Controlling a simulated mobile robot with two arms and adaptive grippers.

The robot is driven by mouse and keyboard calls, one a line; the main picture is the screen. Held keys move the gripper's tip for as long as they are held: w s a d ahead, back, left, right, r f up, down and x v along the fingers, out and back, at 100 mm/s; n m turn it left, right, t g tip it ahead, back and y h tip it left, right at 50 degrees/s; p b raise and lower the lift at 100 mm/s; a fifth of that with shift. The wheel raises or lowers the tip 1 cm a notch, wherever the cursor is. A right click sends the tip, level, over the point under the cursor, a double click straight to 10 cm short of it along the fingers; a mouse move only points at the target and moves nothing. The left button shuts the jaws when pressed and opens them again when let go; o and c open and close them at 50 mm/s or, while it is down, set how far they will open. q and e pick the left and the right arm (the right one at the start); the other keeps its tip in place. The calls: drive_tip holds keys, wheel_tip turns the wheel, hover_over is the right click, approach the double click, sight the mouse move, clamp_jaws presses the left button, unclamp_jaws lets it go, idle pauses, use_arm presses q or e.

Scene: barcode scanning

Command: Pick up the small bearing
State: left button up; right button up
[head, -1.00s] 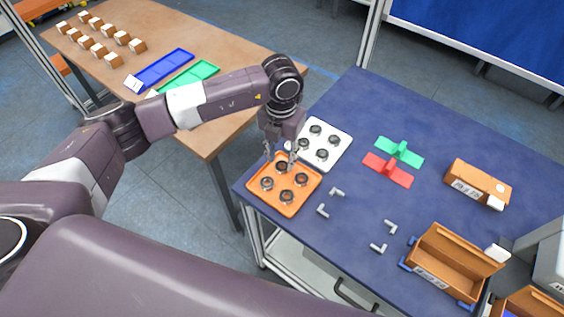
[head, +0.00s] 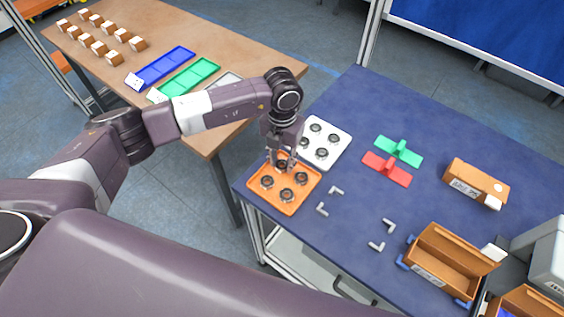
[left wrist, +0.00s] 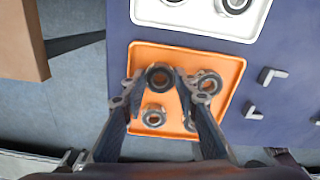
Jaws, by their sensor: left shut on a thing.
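The orange tray (head: 277,206) lies at the near left corner of the blue table and holds several dark ring-shaped bearings. It also shows in the left wrist view (left wrist: 187,57). My left gripper (head: 281,166) points down over the tray's far bearing. In the left wrist view its fingertips (left wrist: 158,80) are shut on that small bearing (left wrist: 160,75), one finger on each side. The bearing sits at tray level; I cannot tell whether it is lifted. Another bearing (left wrist: 154,116) lies between the fingers, nearer the wrist. The right finger partly hides others. My right gripper is not in view.
A white tray (head: 342,141) with larger bearings stands just behind the orange one. Grey L-shaped pieces (head: 336,190), a red part (head: 378,169), a green part (head: 410,155) and brown boxes (head: 470,187) lie to the right. A wooden table (head: 215,60) stands at the back left.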

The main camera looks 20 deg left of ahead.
sight(282, 164)
use_arm(q)
drive_tip(key=shift+r, duration=0.5)
wheel_tip(282, 164, up, 19)
drive_tip(key=b, duration=0.5)
